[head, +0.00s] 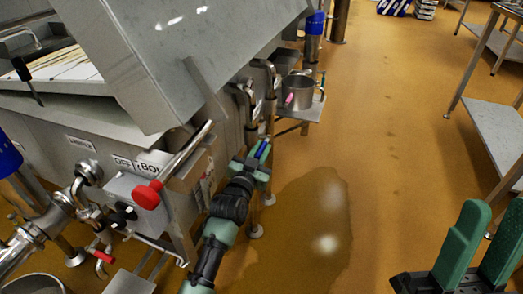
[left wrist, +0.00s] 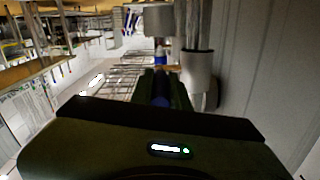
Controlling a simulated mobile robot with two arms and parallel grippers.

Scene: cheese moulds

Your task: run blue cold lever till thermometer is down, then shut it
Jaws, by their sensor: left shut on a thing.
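My left gripper (head: 258,162) is low beside the steel vat, at the end of my green and black arm. It is shut on the blue cold lever (head: 263,149), whose blue grip shows between the fingers. In the left wrist view a dark blue piece (left wrist: 160,101) shows between the fingers; the rest of the lever is hidden. My right gripper (head: 484,245) is at the bottom right, its two green fingers apart and empty, over the floor. I cannot make out a thermometer or its reading.
The steel vat (head: 130,125) has a red-handled lever (head: 147,195) and pipes at the lower left. A steel pot (head: 298,92) stands on a small shelf beyond the left gripper. A dark wet patch (head: 315,210) lies on the floor. A steel table (head: 497,125) is at right.

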